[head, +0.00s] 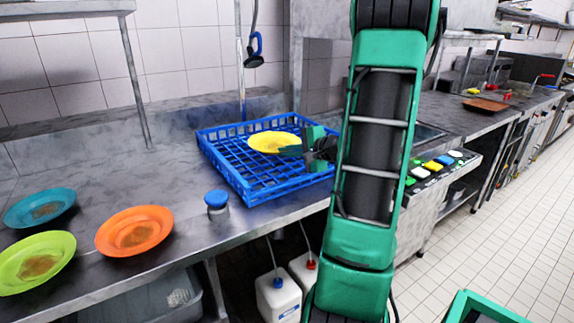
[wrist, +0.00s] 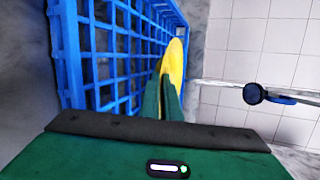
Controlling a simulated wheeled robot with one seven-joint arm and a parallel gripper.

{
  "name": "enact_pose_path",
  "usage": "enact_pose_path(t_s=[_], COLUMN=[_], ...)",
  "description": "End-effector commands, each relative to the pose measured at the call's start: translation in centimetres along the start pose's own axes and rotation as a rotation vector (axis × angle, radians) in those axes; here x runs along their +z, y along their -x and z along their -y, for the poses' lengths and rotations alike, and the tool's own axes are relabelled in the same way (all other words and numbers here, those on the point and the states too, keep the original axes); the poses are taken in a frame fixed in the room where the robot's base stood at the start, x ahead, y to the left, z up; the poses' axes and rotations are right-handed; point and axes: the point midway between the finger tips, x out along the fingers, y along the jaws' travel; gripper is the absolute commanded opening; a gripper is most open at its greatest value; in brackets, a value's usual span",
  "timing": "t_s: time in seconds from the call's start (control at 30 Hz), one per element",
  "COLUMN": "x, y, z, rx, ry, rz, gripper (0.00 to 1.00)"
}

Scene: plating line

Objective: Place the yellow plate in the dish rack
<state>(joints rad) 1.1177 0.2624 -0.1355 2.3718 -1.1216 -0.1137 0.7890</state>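The yellow plate (head: 272,142) is over the blue dish rack (head: 262,195), inside the outline of its walls, lying nearly flat in the head view. My gripper (head: 291,150) is at the plate's right edge. In the wrist view its two green fingers (wrist: 168,92) are close together with the edge of the yellow plate (wrist: 174,62) between them, so it looks shut on the plate. The rack's blue grid (wrist: 120,50) lies beside the fingers there. I cannot tell whether the plate's underside touches the rack.
Orange (head: 134,231), green (head: 36,262) and teal (head: 40,207) plates with brown stains lie on the steel counter at left. A blue-capped container (head: 216,202) stands near the rack's front left corner. A hanging sprayer (head: 254,50) is behind the rack.

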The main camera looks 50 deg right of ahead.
Motion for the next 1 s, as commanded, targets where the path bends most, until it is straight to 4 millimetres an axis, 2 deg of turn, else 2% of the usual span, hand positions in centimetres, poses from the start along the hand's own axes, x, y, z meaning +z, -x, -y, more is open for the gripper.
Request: enact_pose_path(t_s=[0.1,0.23,0.37,0.63,0.9,0.93,1.0], x=[-1.8,-2.8,-3.2,-3.7,-3.7,-3.7,-3.7], y=[-1.0,-1.5,-1.8,-3.0,-3.2,-3.2,-3.2], z=[-0.5,-0.7,-1.1,-4.1,-4.4,-4.5,-4.5], rx=[-0.001,-0.002,-0.002,-0.001,-0.001,0.001,0.001], ry=[0.0,0.0,-0.001,-0.001,0.001,0.0,0.001], rz=[0.0,0.0,0.0,0.001,0.001,0.001,0.001], gripper=[0.0,0.0,0.0,0.0,0.0,0.08,0.11])
